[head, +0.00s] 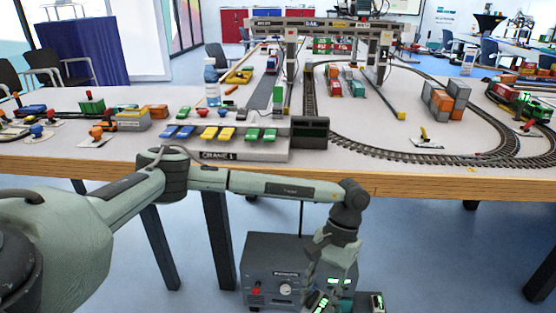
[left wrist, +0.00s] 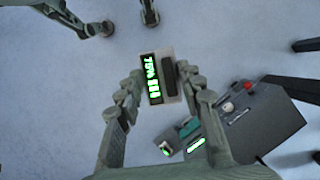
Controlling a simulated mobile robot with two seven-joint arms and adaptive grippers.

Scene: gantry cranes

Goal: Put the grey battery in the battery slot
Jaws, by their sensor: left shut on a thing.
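My left gripper (left wrist: 160,80) is shut on the grey battery (left wrist: 162,77). In the left wrist view the battery lies between the two fingers, with a lit green display reading about 75% and a dark strip along it. In the head view my left arm reaches down in front of the table, and its gripper (head: 325,282) is at the bottom beside a dark grey box. The battery is hard to make out there among several green lights. My right gripper is in neither view. I cannot tell for sure which opening is the battery slot.
The dark grey box (head: 270,270) with a red button stands below the table; it also shows in the left wrist view (left wrist: 255,115), with a teal block (left wrist: 189,129) by it. The table edge (head: 420,180) is above. A CRANE 1 panel (head: 225,150) and black box (head: 310,132) sit there.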

